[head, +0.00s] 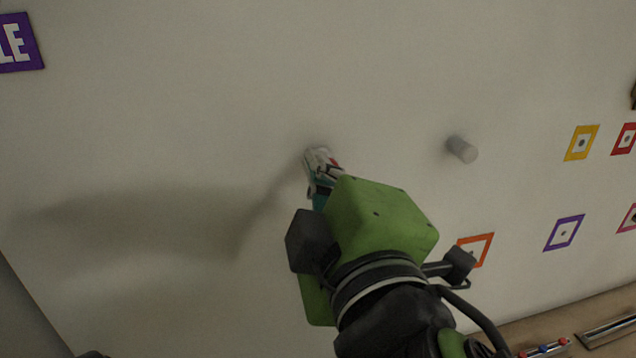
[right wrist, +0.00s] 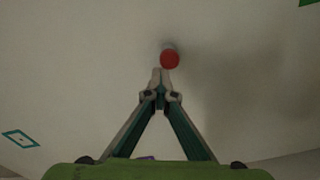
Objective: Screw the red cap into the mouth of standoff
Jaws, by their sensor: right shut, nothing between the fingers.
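The red cap (right wrist: 170,59) shows in the right wrist view as a round red disc on the end of a pale standoff (right wrist: 170,46) at the wall. Whether it is fully seated I cannot tell. My right gripper (right wrist: 160,74) is shut and empty, with its fingertips just below the cap in that view. In the head view the right gripper (head: 321,163) is close to the wall, and its fingers and my green wrist hide most of that spot. My left gripper is not in view.
Another grey standoff (head: 462,149) without a red cap sticks out of the wall to the right. Coloured square frames, such as the yellow one (head: 581,143), are on the right wall. A ledge with small red and blue knobs (head: 545,348) is at lower right.

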